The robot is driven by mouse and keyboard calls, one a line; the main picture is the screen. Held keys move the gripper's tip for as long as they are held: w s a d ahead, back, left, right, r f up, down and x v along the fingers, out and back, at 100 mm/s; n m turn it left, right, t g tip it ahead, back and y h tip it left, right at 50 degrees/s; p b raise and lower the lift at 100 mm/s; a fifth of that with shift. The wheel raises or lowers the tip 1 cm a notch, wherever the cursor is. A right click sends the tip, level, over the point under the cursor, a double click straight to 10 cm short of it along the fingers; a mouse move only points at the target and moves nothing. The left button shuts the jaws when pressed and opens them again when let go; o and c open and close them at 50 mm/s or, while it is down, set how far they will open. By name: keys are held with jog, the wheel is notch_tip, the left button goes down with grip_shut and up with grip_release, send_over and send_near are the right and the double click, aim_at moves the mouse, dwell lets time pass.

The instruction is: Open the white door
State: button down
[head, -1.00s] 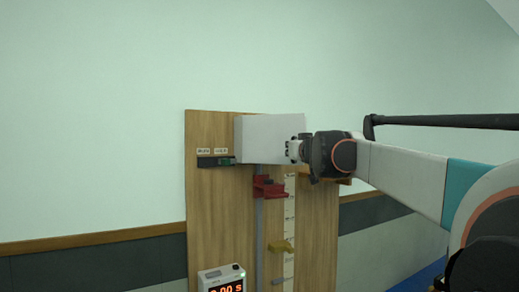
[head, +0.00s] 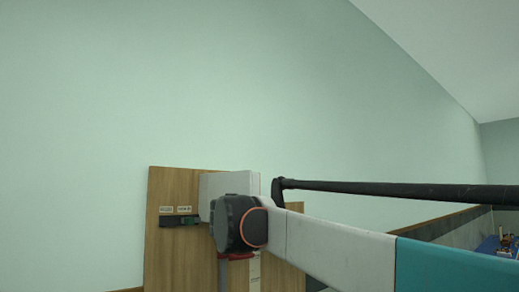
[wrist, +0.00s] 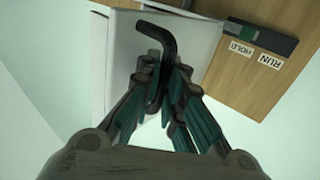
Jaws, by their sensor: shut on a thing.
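The white door (head: 226,183) is the pale front of a box on the wooden board, partly hidden behind my arm in the head view. In the wrist view the white panel (wrist: 122,42) fills the upper left, with a black bent handle (wrist: 158,34) on it. My gripper (wrist: 160,82) is shut on the handle, with its fingers on either side of the lower part. In the head view my wrist covers the gripper and handle. I cannot tell whether the door stands ajar.
The wooden board (head: 165,255) stands against a pale green wall. A dark slider strip (head: 178,221) with a green part sits left of the box, under small labels; in the wrist view these read HOLD and RUN. A red part (head: 238,256) is below the box.

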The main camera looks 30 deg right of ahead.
jog(key=shift+s+a, duration=0.15)
jog(key=shift+a, duration=0.25)
jog(key=c, duration=1.7)
grip_release()
jog(key=shift+s, duration=0.2)
jog(key=v, duration=1.1)
jog(key=shift+s+a+f, duration=0.1)
jog(key=shift+s+a, duration=0.15)
jog(key=shift+s, duration=0.05)
